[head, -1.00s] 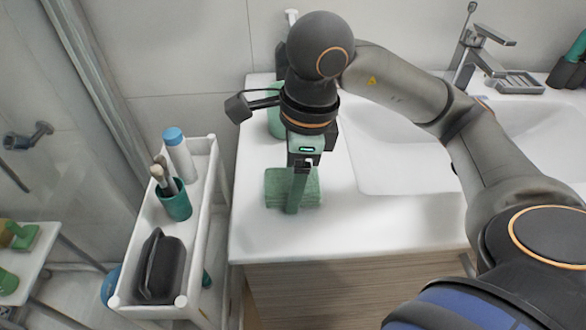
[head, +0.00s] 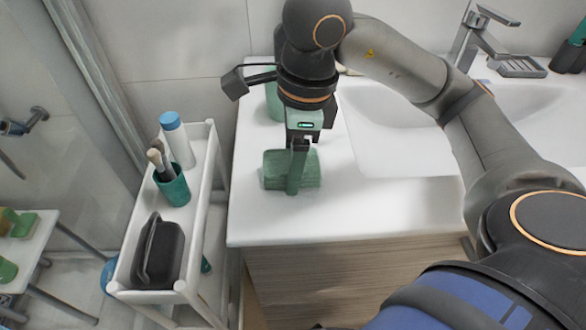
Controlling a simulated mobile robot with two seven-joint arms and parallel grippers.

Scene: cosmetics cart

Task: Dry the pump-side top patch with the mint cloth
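The mint cloth (head: 275,168) is a folded green pad on the left part of the white countertop (head: 330,215). My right gripper (head: 296,185) points down over the middle of the cloth. Its fingers line up one behind the other and touch or overlap the cloth, so I cannot tell whether they grip it. A green bottle (head: 273,103) stands behind the gripper, mostly hidden by it. No wet patch can be made out on the top. My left gripper is not in view.
A white cart (head: 207,190) left of the counter holds a blue-capped bottle (head: 178,142), a teal cup (head: 173,187) with brushes and a black case (head: 161,252). The sink (head: 385,135) and faucet (head: 480,40) are to the right. The counter's front strip is clear.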

